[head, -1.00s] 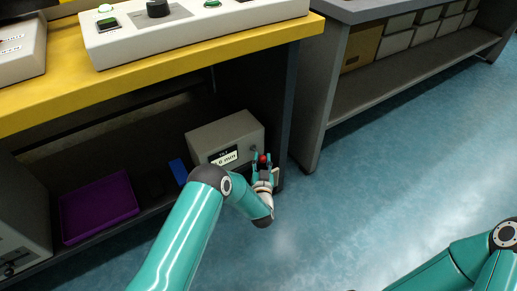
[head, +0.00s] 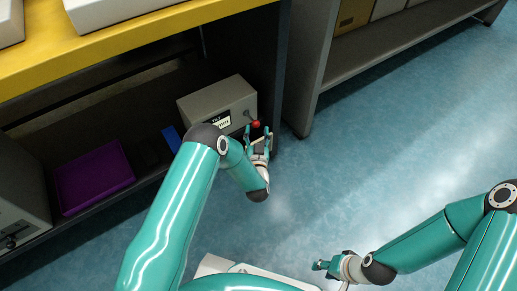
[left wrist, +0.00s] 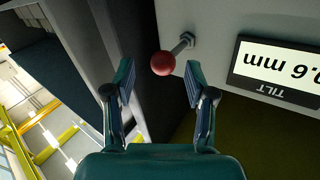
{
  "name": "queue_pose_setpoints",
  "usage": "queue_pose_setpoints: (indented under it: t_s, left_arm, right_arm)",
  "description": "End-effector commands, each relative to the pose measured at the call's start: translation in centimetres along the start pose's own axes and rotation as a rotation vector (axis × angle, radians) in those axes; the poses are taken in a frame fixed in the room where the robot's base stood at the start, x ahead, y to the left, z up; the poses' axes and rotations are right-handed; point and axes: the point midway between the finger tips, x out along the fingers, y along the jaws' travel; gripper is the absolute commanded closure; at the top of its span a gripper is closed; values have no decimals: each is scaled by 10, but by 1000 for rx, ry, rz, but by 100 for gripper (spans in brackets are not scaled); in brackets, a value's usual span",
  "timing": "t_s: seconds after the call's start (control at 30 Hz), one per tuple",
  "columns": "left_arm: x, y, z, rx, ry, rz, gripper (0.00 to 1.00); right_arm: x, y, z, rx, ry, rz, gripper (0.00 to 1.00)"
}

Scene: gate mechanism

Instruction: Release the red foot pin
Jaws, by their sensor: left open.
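The red ball-ended foot pin (head: 256,124) sticks out from the front of a grey box (head: 222,100) on the low shelf. In the left wrist view, the red ball (left wrist: 163,63) sits on a short metal rod with a nut at the box face. My left gripper (head: 258,133) is open, its fingertips on either side of the ball in the wrist view, with gaps to both. How deep the ball is between them, I cannot tell. My right gripper (head: 322,265) hangs over the floor, empty, far from the pin; its opening is unclear.
The box's display (left wrist: 280,70) reads upside down in the wrist view, with a TILT label. A dark table leg (head: 278,80) stands just right of the box. A purple tray (head: 95,178) and blue object (head: 171,138) lie left. The yellow bench top (head: 130,55) overhangs.

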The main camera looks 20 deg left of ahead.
Motion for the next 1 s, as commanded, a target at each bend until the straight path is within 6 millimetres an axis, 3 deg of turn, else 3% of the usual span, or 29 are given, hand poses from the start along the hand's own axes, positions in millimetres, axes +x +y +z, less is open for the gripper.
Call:
queue_pose_setpoints:
  t_s: [0.2, 0.43, 1.0]
  left_arm:
    - [-47, 2, 1, 3, -4, 7, 45]
    - [-81, 3, 2, 2, -5, 8, 45]
    - [-90, 3, 1, 1, -2, 8, 45]
  right_arm:
    - [0, 0, 0, 0, 0, 0, 60]
    - [0, 0, 0, 0, 0, 0, 60]
    - [0, 0, 0, 0, 0, 0, 60]
